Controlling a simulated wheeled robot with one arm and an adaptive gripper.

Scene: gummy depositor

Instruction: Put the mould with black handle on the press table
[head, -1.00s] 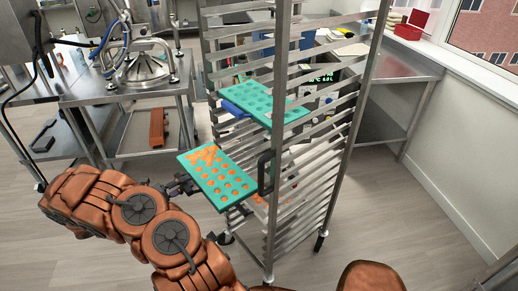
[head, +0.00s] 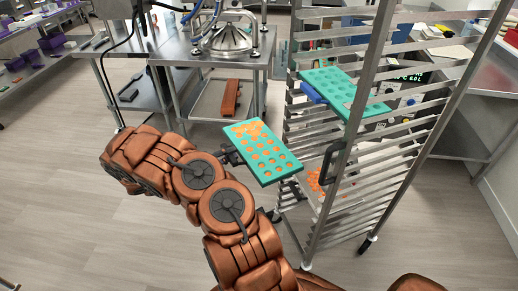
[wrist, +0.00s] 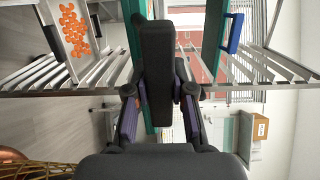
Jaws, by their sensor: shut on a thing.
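In the wrist view the mould's black handle (wrist: 155,65) sits between my gripper's fingers (wrist: 157,95). The fingers hide most of the contact in the head view. The press table (head: 182,58) is a steel table at the upper left of the mould, with a conical metal press (head: 230,40) on it.
A tall steel rack (head: 345,150) stands close on the right. It holds another teal mould (head: 340,88) with a blue handle (head: 312,93), also seen in the wrist view (wrist: 236,32). Orange pieces (wrist: 73,30) lie lower in the rack. Open floor (head: 80,180) is left.

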